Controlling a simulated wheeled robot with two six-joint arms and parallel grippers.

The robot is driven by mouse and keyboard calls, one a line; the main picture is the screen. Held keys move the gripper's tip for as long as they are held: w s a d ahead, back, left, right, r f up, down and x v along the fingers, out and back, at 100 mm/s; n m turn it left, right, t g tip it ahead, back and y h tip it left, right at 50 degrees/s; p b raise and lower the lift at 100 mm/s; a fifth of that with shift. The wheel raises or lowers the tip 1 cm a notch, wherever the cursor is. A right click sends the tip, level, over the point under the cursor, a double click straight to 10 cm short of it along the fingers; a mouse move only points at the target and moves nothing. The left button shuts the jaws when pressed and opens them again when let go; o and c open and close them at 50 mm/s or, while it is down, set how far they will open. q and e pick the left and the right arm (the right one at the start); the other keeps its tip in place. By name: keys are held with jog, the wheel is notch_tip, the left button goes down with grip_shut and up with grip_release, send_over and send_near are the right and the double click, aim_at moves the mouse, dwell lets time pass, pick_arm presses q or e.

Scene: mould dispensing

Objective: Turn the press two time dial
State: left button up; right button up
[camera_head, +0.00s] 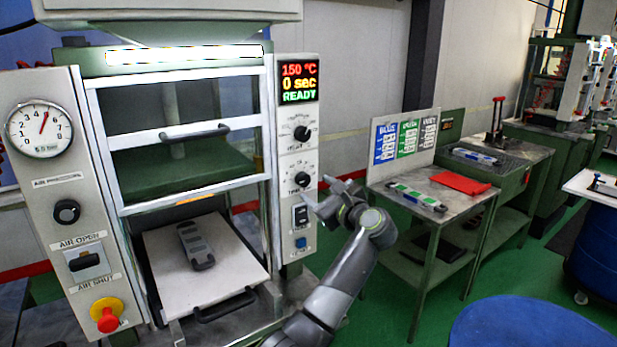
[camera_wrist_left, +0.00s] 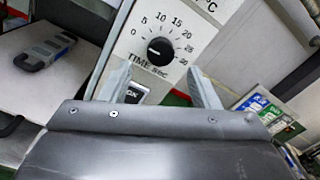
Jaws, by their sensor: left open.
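The black time dial (camera_head: 303,179) sits on the right-hand panel of the press, below a similar temperature dial (camera_head: 302,133). In the left wrist view the time dial (camera_wrist_left: 159,50) has a scale from 0 up in sec, with its white mark toward the 0 side. The press display (camera_head: 299,81) reads 150 °C, 0 sec, READY. My left gripper (camera_head: 322,191) is open and empty in front of the panel, just right of and below the dial. In the left wrist view its fingers (camera_wrist_left: 160,72) stand either side below the dial, apparently not touching it.
Below the dial are a black switch (camera_head: 300,215) and a blue button (camera_head: 300,243). Inside the press, a grey mould piece (camera_head: 196,245) lies on a white plate (camera_head: 225,282). A side table (camera_head: 455,207) with a red cloth (camera_head: 460,183) stands to the right.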

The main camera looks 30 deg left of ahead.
aim_at(305, 181)
pick_arm(q)
jog(key=p+x, duration=0.1)
jog(key=x, duration=0.4)
jog(key=shift+w+a, duration=0.1)
jog(key=shift+a, duration=0.1)
jog(key=c, duration=1)
